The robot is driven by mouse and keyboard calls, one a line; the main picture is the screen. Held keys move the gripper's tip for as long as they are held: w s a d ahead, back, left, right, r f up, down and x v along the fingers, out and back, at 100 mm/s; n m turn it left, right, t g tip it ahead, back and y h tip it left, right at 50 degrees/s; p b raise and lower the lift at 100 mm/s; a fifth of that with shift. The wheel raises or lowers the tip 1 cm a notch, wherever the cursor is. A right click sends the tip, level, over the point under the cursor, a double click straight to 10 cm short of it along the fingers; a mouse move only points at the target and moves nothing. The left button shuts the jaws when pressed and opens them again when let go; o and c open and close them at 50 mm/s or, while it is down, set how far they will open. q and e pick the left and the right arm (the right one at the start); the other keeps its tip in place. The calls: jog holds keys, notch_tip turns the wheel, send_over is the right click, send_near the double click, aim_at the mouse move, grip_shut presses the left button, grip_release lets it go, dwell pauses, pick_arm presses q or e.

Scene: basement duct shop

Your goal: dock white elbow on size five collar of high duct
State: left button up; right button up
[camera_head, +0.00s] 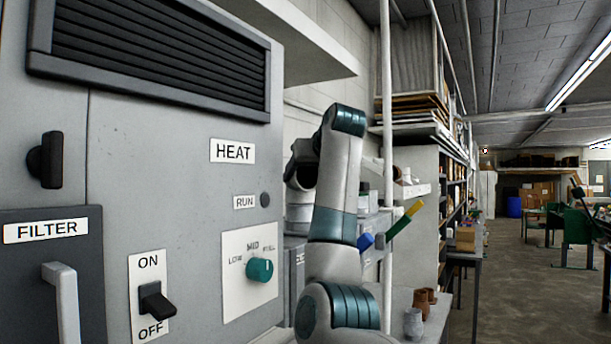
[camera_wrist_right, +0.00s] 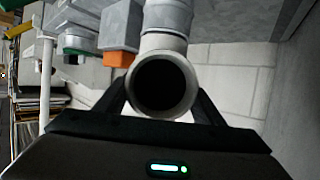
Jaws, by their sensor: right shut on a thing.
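The white elbow (camera_wrist_right: 187,65) is held in my right gripper (camera_wrist_right: 160,98) in the right wrist view. Its round dark open end faces the camera, between the two black fingers. The elbow's far side meets or overlaps a grey round duct part (camera_wrist_right: 168,17) at the top; I cannot tell whether they touch or which collar it is. No size number is readable. My left gripper is not in view.
A grey heater cabinet (camera_head: 175,110) with switches and a knob fills the left. A white vertical pipe (camera_head: 387,130) stands behind my arm. A green-and-yellow piece (camera_head: 403,221) and a blue piece (camera_head: 365,241) stick out nearby. An orange block (camera_wrist_right: 119,58) is beside the elbow. Open floor lies right.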

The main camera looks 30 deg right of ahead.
aim_at(311, 169)
jog(key=shift+f, duration=0.25)
jog(key=o, duration=0.9)
jog(key=shift+s, duration=0.15)
jog(key=shift+s+a+r+b, duration=0.1)
jog(key=shift+s+r+b, duration=0.1)
jog(key=shift+s+b, duration=0.3)
jog(key=shift+b+v, duration=1.15)
jog(key=shift+v, duration=1)
jog(key=shift+b+v, duration=1)
jog(key=shift+v, duration=1.7)
jog(key=shift+a, duration=0.1)
